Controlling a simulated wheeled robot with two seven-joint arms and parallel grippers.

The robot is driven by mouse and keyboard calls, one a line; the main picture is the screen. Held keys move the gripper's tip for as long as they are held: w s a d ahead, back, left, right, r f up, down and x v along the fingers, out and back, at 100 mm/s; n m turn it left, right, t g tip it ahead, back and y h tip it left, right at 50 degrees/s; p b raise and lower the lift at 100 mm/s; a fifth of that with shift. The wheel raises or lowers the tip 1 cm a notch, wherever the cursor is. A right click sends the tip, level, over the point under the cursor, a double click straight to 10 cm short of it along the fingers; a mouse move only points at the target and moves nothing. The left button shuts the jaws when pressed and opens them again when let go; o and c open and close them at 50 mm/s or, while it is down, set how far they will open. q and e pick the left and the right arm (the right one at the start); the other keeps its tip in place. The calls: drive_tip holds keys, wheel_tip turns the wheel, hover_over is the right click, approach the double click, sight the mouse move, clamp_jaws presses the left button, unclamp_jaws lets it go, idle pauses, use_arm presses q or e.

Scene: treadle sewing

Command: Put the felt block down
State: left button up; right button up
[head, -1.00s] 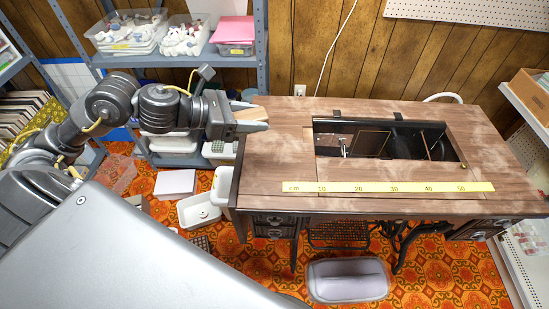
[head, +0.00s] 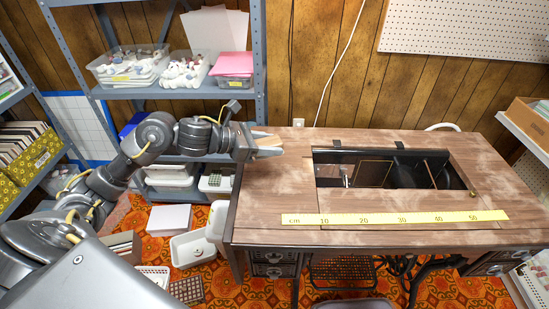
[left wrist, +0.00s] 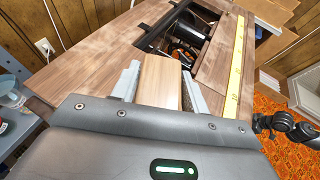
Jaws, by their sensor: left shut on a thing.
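The felt block (left wrist: 160,82) looks like a pale wood-coloured bar in the left wrist view. My left gripper (left wrist: 158,75) is shut on it, with one grey finger along each side. In the head view the block (head: 268,141) shows partly between the fingers of my left gripper (head: 276,143), over the back left part of the sewing table (head: 270,190). I cannot tell whether the block touches the tabletop. A dark jointed part, probably of my right arm, shows at the right of the left wrist view; its gripper cannot be made out.
A yellow centimetre ruler strip (head: 395,219) lies along the front of the tabletop. Behind it is an open well (head: 385,168) with dark machine parts. A grey shelf (head: 178,92) with bins stands at the back left. The tabletop's left part is bare.

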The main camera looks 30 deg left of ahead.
use_arm(q)
hover_over(275, 164)
drive_tip(key=f, duration=0.4)
drive_tip(key=shift+s+f, duration=0.3)
drive_tip(key=f, duration=0.3)
drive_tip(key=shift+w+f, duration=0.1)
drive_tip(key=shift+w, duration=0.1)
drive_tip(key=shift+f, duration=0.15)
use_arm(e)
drive_tip(key=shift+r, duration=0.2)
drive_tip(key=shift+w, duration=0.1)
